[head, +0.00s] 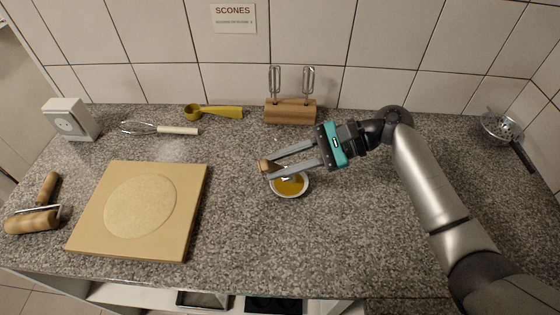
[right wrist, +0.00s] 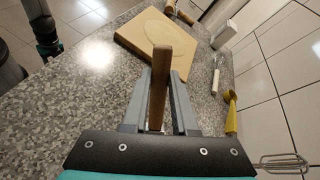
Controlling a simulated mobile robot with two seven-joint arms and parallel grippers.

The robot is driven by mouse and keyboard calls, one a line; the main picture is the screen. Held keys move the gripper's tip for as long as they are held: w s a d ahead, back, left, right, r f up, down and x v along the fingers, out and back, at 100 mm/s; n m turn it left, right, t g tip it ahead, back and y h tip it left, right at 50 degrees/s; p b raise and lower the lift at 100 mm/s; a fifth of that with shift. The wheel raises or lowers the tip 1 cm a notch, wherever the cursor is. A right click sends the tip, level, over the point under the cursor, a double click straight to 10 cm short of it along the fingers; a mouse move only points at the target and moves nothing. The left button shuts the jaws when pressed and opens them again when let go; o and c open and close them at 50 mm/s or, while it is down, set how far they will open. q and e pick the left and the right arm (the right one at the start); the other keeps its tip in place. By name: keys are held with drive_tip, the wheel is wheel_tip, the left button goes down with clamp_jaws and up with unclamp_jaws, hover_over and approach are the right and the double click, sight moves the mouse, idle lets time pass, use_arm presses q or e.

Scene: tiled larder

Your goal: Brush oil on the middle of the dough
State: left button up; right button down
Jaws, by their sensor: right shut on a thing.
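My right gripper (head: 292,161) is shut on a brush with a wooden handle (head: 265,166). The brush handle also shows upright between the fingers in the right wrist view (right wrist: 159,88). In the head view the brush's lower end is at a small white bowl of yellow oil (head: 291,187); how deep it sits is partly hidden by a finger. The flat round dough (head: 140,206) lies on a square wooden board (head: 188,220) at the left, apart from the gripper. My left gripper (right wrist: 50,48) shows only in part at the wrist view's top left; its fingers cannot be made out.
Behind are a white timer-like box (head: 70,119), a whisk (head: 160,129), yellow spoons (head: 213,112) and a wooden block with beaters (head: 290,112). A strainer (head: 501,127) lies far right. Counter between board and bowl is clear.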

drive_tip(key=shift+f, duration=0.4)
drive_tip(key=shift+f+p, duration=0.1)
drive_tip(key=shift+p, duration=0.25)
idle(2.1)
wheel_tip(320, 180, up, 7)
drive_tip(key=p, duration=0.8)
drive_tip(key=shift+p, duration=0.3)
drive_tip(key=shift+s+a, duration=0.1)
